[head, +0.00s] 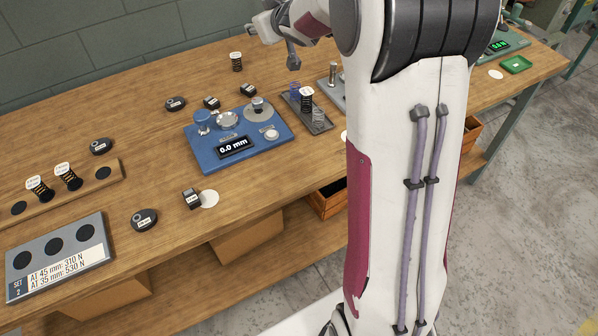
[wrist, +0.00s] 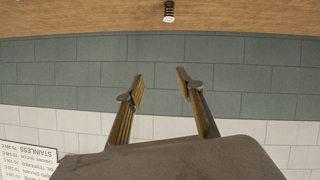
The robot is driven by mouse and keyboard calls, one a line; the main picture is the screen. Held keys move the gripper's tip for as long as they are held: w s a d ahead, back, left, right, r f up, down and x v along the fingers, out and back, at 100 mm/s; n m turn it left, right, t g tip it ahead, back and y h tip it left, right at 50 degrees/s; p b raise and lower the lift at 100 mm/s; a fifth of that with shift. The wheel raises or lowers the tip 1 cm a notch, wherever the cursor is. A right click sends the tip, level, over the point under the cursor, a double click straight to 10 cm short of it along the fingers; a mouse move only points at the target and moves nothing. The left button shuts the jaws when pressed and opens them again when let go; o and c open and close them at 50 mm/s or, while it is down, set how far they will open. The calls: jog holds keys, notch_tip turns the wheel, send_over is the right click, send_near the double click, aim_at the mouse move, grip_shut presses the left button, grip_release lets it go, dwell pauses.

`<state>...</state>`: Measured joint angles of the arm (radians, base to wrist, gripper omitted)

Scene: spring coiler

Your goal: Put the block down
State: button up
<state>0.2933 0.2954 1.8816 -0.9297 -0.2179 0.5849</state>
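My gripper (wrist: 160,75) shows in the wrist view with its two fingers well apart and nothing between them. It faces the wall, above the bench and away from the pieces on it. No block is in my gripper. In the head view, a small dark boxy block (head: 192,198) with a white label sits on the bench beside a white disc (head: 209,199). Two similar dark pieces, one (head: 211,102) and another (head: 248,89), stand behind the blue fixture. I cannot tell which one the task means.
The blue fixture (head: 187,134) reads 0.0 mm. A spring (head: 236,61) stands at the back and also shows in the wrist view (wrist: 169,13). A spring tray (head: 318,126) is right of the fixture. A grey panel (head: 96,257) lies at front left.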

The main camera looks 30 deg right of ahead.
jog(key=s+a+r+m+g+h, duration=0.15)
jog(key=s+r, duration=0.25)
jog(key=s, duration=0.5)
jog(key=s+a+f+g+y, duration=0.1)
jog(key=s+a, duration=0.3)
jog(key=s, duration=0.7)
jog(key=s+a+f+g+y, duration=0.1)
jog(key=s+a, duration=0.4)
jog(key=s, duration=0.7)
jog(key=s+a+f+g+y, duration=0.1)
jog(key=s+a+f+g, duration=0.2)
jog(key=s, duration=0.9)
jog(key=shift+s+a+f, duration=0.2)
jog(key=shift+a+f, duration=0.7)
jog(key=shift+f, duration=0.05)
jog(key=shift+g, duration=0.25)
jog(key=o, duration=0.4)
jog(key=shift+w, duration=0.1)
